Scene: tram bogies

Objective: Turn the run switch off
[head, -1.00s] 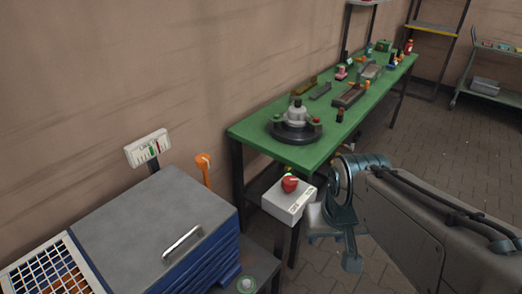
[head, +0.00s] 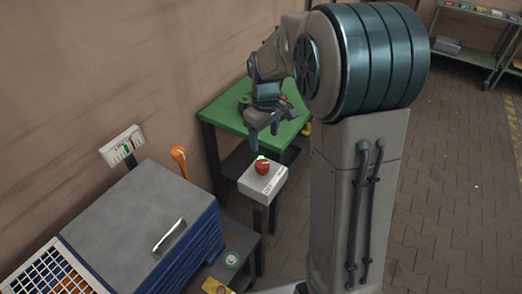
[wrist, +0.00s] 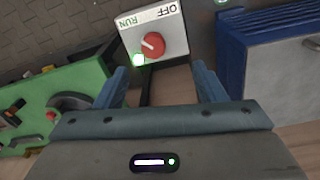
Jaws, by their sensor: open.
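The run switch is a red knob (head: 262,167) on a pale grey box (head: 270,183) that stands on a dark post. In the wrist view the knob (wrist: 151,45) sits below the printed words OFF and RUN, and its white mark points toward RUN. A lit green lamp (wrist: 138,60) is beside the knob. My gripper (head: 263,132) is above and slightly behind the box in the head view, pointing down. In the wrist view its two fingers (wrist: 160,78) are apart with nothing between them, and the knob is beyond them, untouched.
A green workbench (head: 225,112) is behind my gripper. Paved floor at the right is open.

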